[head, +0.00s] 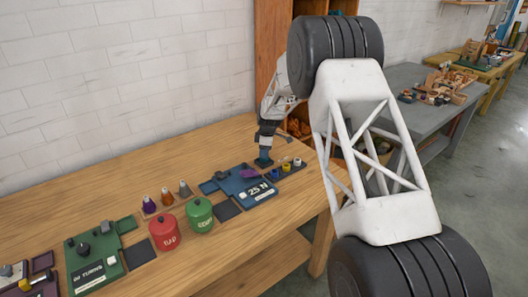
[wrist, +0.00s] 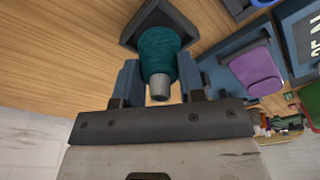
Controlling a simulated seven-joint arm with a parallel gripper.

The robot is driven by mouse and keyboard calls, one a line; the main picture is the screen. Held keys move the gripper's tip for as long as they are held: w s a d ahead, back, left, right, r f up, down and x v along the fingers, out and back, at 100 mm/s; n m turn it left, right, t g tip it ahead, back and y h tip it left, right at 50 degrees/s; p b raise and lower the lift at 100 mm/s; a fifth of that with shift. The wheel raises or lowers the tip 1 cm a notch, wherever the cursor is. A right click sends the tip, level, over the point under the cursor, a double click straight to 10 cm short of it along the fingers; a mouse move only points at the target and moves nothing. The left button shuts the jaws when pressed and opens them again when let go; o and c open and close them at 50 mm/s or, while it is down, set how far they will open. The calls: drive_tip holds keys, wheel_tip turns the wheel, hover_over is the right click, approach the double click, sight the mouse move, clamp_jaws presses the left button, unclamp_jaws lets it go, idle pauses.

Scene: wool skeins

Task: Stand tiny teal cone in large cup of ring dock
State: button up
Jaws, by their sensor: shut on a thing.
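The tiny teal cone (wrist: 162,55) is between my gripper's fingers (wrist: 159,80) in the wrist view, its pale grey tip toward the palm. My gripper (head: 264,158) is shut on it. The cone's wide end overlaps a dark angular cup (wrist: 187,20); I cannot tell whether it is inside or above it. In the head view my gripper is low at the back right of the blue dock board (head: 232,186), which carries a "25 N" label.
A purple piece (wrist: 257,72) lies on blue parts beside the gripper. A dark tray (head: 291,173) with small pieces is at the right. Bare wood lies in front.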

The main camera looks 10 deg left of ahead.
drive_tip(key=shift+f, duration=0.45)
idle(1.2)
drive_tip(key=o, duration=1.4)
drive_tip(key=shift+r, duration=0.15)
drive_tip(key=shift+r, duration=3.6)
